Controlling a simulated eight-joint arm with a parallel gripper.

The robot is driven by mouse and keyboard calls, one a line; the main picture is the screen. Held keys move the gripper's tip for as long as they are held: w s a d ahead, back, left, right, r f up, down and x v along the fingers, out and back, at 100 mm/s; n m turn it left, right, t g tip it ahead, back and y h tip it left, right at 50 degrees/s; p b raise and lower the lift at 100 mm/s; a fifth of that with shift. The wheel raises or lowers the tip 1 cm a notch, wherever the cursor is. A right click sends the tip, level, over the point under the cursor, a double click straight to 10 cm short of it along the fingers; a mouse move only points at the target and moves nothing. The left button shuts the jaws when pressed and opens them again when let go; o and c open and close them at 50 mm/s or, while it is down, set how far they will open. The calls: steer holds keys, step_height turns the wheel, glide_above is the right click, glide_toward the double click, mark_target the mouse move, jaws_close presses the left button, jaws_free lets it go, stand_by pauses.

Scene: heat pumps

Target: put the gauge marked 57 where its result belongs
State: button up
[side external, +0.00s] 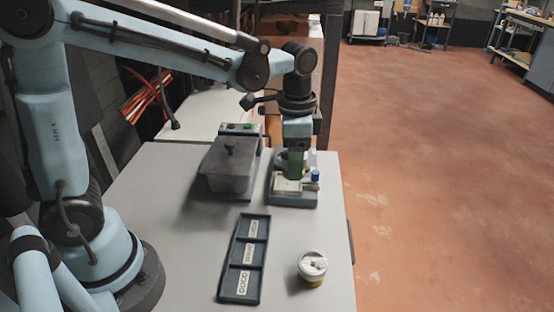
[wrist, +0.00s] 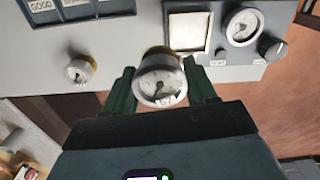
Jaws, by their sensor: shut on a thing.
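My gripper (side external: 296,168) is over the test stand at the back right of the table. The dark tray (side external: 262,262) has three labelled compartments, all seen empty in the side view. The nearest label reads GOOD; the others are too small to read surely.
The test stand (wrist: 222,72) has a pale square pad (wrist: 187,30), its own dial (wrist: 242,24) and a knob (wrist: 271,48). A grey lidded box (side external: 229,168) sits left of it, by a panel with red and green buttons (side external: 240,128). The table's right edge is close.

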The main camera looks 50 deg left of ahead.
steer(key=s+d+r, duration=0.3)
steer(key=d+r, duration=0.1)
steer(key=d, duration=0.1)
steer(key=shift+s+a+f, duration=0.9)
steer(key=shift+s+f, duration=0.35)
steer(key=shift+f, duration=0.65)
steer(key=shift+s+a+f, duration=0.95)
steer(key=shift+s+f, duration=0.25)
steer(key=shift+f, duration=0.65)
steer(key=shift+s+a+f, duration=0.9)
steer(key=shift+s+f, duration=0.35)
steer(key=shift+f, duration=0.65)
steer(key=shift+f, duration=1.2)
steer(key=o, duration=1.4)
steer(key=shift+r, duration=6.05)
